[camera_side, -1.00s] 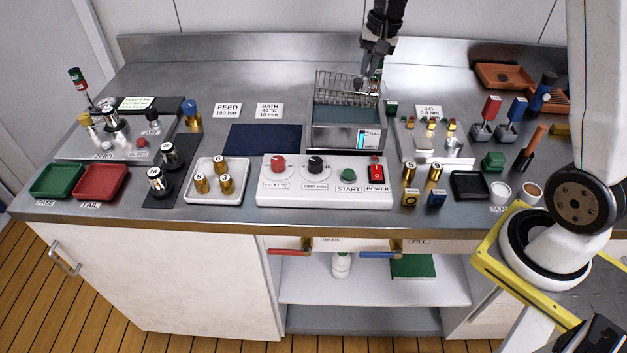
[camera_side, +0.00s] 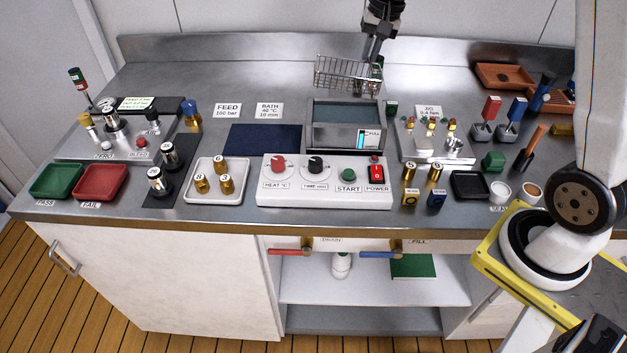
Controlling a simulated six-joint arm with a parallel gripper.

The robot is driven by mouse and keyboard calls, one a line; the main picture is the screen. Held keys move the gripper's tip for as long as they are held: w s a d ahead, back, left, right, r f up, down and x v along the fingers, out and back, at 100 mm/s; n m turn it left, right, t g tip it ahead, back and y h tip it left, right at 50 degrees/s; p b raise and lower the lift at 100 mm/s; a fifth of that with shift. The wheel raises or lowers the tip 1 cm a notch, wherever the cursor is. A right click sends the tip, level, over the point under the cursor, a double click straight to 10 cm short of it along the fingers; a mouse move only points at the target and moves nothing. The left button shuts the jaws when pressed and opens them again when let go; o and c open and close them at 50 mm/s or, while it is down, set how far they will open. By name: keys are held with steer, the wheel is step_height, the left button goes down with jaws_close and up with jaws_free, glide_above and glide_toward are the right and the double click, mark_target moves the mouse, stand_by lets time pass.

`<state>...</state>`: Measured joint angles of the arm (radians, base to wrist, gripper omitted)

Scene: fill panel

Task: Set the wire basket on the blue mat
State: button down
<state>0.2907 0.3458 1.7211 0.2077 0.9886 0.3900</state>
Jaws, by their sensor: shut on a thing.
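The wire basket (camera_side: 343,73) is a shallow wire-mesh tray, held up in the air above the back edge of the water bath (camera_side: 345,139). My gripper (camera_side: 377,63) comes down from the top and is shut on the basket at its right end. The fingertips are small and partly hidden by the wires. The basket looks roughly level. The blue mat (camera_side: 262,139) is a dark blue rectangle lying flat and empty on the steel counter, to the left of the bath. The bath is open, with its liquid surface showing.
The control box (camera_side: 325,192) with knobs stands in front of the mat and bath. FEED (camera_side: 227,111) and BATH (camera_side: 269,110) label cards lie behind the mat. A white tray of brass fittings (camera_side: 219,166) is to its left. A jig plate (camera_side: 435,142) is right of the bath.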

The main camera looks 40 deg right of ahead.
step_height(320, 180, up, 2)
steer(key=shift+w+r, duration=0.1)
steer(key=w+a+g+h, duration=0.1)
steer(key=w+a, duration=1.3)
steer(key=w, duration=0.1)
steer(key=shift+d+f, duration=0.15)
steer(key=shift+f, duration=4.4)
steer(key=shift+d+f, duration=0.15)
steer(key=shift+f, duration=4.4)
steer(key=c, duration=0.7)
jaws_free()
steer(key=shift+f, duration=0.1)
steer(key=shift+c, duration=0.2)
step_height(320, 180, up, 12)
steer(key=shift+s+d, duration=0.3)
